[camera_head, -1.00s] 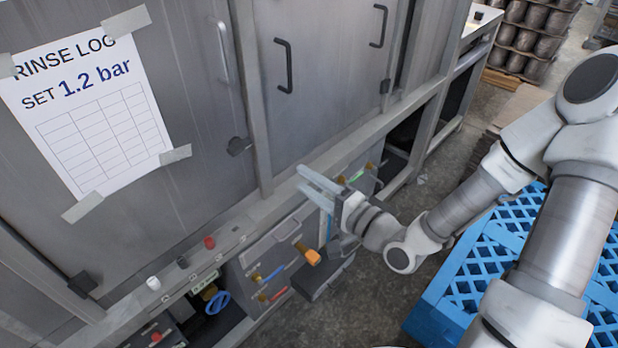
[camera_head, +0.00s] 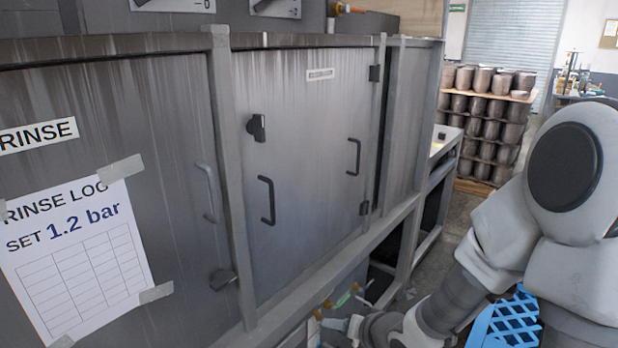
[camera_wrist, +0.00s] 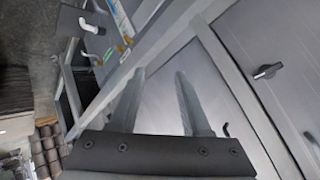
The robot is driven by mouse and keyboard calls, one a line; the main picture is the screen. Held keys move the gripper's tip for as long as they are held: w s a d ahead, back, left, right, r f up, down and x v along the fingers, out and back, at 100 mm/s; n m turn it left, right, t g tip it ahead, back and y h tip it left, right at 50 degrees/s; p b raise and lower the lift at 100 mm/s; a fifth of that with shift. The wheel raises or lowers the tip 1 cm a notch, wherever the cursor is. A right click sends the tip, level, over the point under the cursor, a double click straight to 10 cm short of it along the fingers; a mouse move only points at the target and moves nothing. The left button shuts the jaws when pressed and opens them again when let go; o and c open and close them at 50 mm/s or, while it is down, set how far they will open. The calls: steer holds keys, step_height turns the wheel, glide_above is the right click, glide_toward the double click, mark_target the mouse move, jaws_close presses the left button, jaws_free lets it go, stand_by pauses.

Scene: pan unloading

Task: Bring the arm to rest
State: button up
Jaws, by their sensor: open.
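My gripper shows in the wrist view (camera_wrist: 161,78) with its two fingers apart and nothing between them. Beyond the fingers is a grey metal cabinet door (camera_wrist: 170,105); I cannot tell the exact gap, but no contact shows. In the head view my gripper is low at the bottom edge, mostly cut off, in front of the lower part of the cabinet. My arm reaches in from the right, bent, beside the cabinet.
The grey metal cabinet (camera_head: 300,150) has handles and latches sticking out. A taped rinse log sheet (camera_head: 85,265) hangs on its left door. Stacked brown pots (camera_head: 490,105) stand behind.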

steer(key=s+d+r+n+g+h+p, duration=0.25)
steer(key=s+d+r+h, duration=0.5)
steer(key=d+r, duration=0.4)
steer(key=s+a+r+y, duration=0.2)
steer(key=s+a+r, duration=0.2)
steer(key=s+r, duration=0.7)
steer(key=shift+s+r, duration=0.2)
steer(key=shift+s, duration=0.1)
steer(key=shift+a+m+y, duration=0.1)
steer(key=shift+m+y, duration=0.15)
steer(key=shift+y, duration=0.1)
